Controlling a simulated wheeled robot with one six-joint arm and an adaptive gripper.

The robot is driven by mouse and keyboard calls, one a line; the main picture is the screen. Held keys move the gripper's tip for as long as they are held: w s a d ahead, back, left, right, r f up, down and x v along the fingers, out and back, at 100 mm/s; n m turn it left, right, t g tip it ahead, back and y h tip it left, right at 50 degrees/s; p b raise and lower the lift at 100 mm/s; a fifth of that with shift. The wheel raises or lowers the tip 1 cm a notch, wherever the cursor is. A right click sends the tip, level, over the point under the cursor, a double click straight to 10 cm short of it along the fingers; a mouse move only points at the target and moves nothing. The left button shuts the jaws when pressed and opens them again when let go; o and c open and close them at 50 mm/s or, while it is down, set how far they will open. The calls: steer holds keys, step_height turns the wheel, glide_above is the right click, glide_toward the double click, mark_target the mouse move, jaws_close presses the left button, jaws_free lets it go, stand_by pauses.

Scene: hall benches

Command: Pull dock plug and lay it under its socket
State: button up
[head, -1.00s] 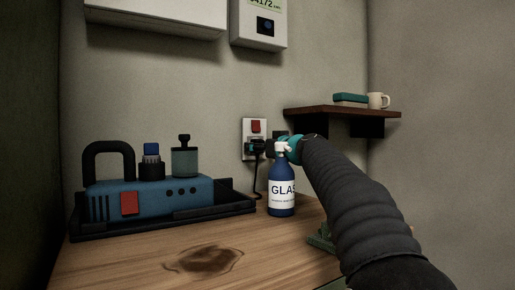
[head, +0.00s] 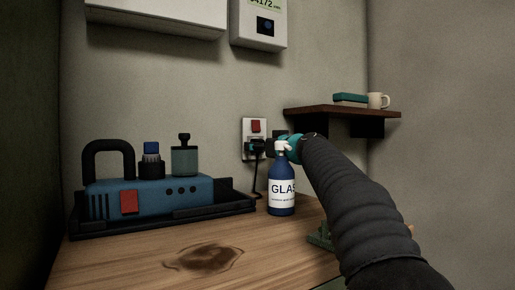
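The wall socket (head: 248,128) is a pale plate with a red switch (head: 256,126) in its upper part. A black dock plug (head: 256,146) sits at the socket's lower part, and its dark cord (head: 257,182) hangs down to the bench. My gripper (head: 268,147) is at the plug's right side, at the end of my dark ribbed arm with a teal wrist. Its fingertips are small, dark and partly behind the spray bottle's head, so I cannot tell whether they are closed on the plug.
A blue spray bottle (head: 281,198) stands just in front of my gripper. A blue dock unit (head: 180,192) sits in a black tray (head: 85,232) at left. A shelf (head: 340,112) holds a mug (head: 378,101). The stained bench front (head: 130,265) is clear.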

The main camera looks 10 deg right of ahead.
stand_by(0.4)
jaws_close()
steer(key=shift+b+v, duration=0.9)
steer(key=shift+v, duration=2.05)
steer(key=shift+d, duration=0.1)
step_height(320, 180, up, 11)
steer(key=p, duration=1.1)
